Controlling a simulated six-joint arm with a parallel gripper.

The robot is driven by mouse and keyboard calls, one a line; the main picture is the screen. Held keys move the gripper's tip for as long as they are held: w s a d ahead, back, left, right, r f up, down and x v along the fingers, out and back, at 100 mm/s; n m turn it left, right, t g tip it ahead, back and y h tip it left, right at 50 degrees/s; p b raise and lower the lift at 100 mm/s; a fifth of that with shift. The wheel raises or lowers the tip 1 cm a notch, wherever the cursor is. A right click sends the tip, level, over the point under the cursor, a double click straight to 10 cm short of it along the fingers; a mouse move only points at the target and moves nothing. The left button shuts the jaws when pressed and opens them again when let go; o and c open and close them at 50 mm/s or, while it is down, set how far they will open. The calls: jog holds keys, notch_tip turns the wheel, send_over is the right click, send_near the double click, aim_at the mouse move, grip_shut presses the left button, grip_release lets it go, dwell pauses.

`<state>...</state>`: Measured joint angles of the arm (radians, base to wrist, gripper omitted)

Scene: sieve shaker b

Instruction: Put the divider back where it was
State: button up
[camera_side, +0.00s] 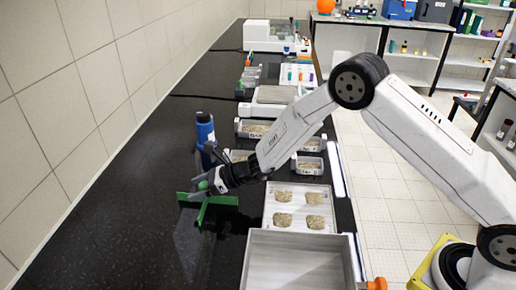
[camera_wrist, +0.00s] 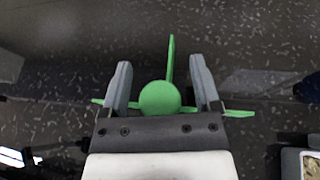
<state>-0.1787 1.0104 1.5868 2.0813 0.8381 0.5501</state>
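The divider is a green cross of thin vanes (camera_side: 212,201) with a round green knob. It stands on the black bench to the left of the white tray (camera_side: 268,222), which holds several separate heaps of grain. My gripper (camera_side: 200,184) is low over the divider, at its knob. In the wrist view the divider's knob (camera_wrist: 160,98) sits between the two grey fingers of my gripper (camera_wrist: 160,72), with a gap on each side. The fingers are open and do not touch the knob. Vanes show beyond and to both sides of the fingers; the rest is hidden.
A blue bottle (camera_side: 205,130) stands just behind my gripper. A larger empty grey tray (camera_side: 295,262) lies in front of the white tray. Small sample pans (camera_side: 311,145) and a scale (camera_side: 272,102) stand farther back. The bench at left is clear.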

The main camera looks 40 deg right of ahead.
jog(key=shift+r, duration=0.15)
jog(key=shift+s+d+r, duration=0.2)
jog(key=shift+s+d, duration=0.05)
jog(key=shift+d, duration=0.15)
jog(key=v, duration=1.1)
jog(key=shift+s, duration=0.2)
jog(key=s+d+n+g+h, duration=0.4)
jog(key=s+n+g+h, duration=0.15)
jog(key=s+n, duration=0.75)
jog(key=s+d+r+n+h, duration=0.2)
jog(key=s+d+n+h, duration=0.3)
jog(key=s+d+n, duration=0.4)
jog(key=shift+s+r+n, duration=0.2)
jog(key=shift+r+n, duration=0.1)
jog(key=shift+n, duration=1.4)
